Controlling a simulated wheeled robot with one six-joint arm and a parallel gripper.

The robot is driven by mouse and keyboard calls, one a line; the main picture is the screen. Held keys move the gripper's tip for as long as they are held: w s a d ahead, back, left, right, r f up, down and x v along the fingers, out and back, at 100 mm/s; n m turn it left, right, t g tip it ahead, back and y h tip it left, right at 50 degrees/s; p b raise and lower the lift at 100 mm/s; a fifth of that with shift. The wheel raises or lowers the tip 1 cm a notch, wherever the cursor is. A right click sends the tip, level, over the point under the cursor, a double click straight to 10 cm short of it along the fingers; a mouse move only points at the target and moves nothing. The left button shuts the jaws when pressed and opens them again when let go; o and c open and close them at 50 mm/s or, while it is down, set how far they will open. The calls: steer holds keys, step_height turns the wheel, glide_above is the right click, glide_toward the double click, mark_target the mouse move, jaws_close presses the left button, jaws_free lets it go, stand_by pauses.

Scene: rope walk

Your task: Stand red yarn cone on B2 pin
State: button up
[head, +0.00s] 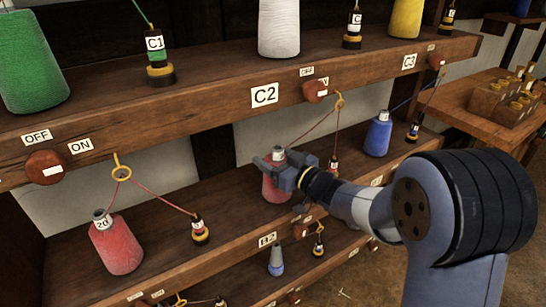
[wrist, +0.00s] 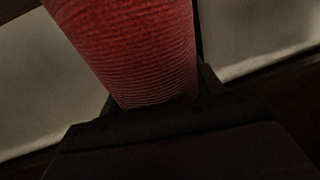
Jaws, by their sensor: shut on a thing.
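My gripper (head: 280,170) is shut on a red yarn cone (head: 274,190) at the middle shelf, below the C2 label. The cone looks nearly upright, with its pale top showing above the jaws. In the wrist view, the red cone (wrist: 135,50) fills the upper middle between my dark fingers. A red thread runs from near its top through a brass ring (head: 339,100) to a small bobbin (head: 333,165). The label (head: 267,240) on the shelf edge below may read B2, but it is too small to be sure. The pin is hidden, and I cannot tell whether the cone rests on it.
Another red cone (head: 117,243) stands to the left on the same shelf, threaded through a ring to a bobbin (head: 199,231). A blue cone (head: 378,134) stands to the right. The upper shelf (head: 215,103) overhangs close above my gripper. A small blue-grey cone (head: 276,262) stands below.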

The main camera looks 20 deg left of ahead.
steer(key=shift+f, duration=0.2)
steer(key=o, duration=1.1)
steer(key=v, duration=1.1)
steer(key=shift+w, duration=0.1)
steer(key=x, duration=0.8)
steer(key=shift+a, duration=0.2)
